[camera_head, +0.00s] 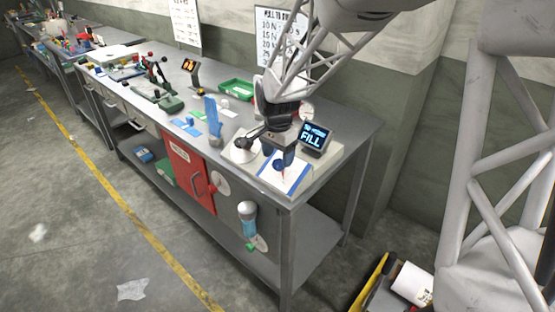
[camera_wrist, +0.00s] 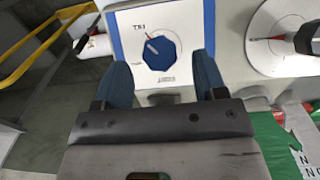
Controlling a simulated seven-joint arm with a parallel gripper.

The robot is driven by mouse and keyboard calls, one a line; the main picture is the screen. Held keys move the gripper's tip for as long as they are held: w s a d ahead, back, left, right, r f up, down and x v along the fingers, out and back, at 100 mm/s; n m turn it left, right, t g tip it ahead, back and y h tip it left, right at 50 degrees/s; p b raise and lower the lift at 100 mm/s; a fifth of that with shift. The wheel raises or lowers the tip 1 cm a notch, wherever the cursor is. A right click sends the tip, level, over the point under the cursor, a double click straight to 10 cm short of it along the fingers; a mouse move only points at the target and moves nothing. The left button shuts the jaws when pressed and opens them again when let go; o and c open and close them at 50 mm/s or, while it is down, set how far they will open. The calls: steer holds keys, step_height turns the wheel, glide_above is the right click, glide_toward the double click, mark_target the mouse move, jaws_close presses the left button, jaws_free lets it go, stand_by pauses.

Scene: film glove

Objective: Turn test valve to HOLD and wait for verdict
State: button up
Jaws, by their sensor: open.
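The test valve is a blue faceted knob (camera_wrist: 160,52) on a white panel (camera_wrist: 128,24) with blue edges; the panel also shows in the head view (camera_head: 293,180). A pale mark on the knob points to the upper left, near a red mark. Small printed labels lie around it, too blurred to read surely. My gripper (camera_wrist: 161,64) is open, with its two blue fingers on either side of the knob's near part in the wrist view. Contact cannot be told. In the head view my gripper (camera_head: 279,160) is low over the panel. A small display (camera_head: 315,137) reads FILL.
A round white dial (camera_wrist: 285,38) is beside the panel. A green tray (camera_head: 236,89), blue pieces and a clamp-like fixture (camera_head: 160,85) stand further along the bench. A red cabinet door (camera_head: 188,170) is below. A yellow-edged bin (camera_head: 372,285) is on the floor at the right.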

mark_target(278, 162)
steer(key=shift+f, duration=1.55)
steer(key=c, duration=0.9)
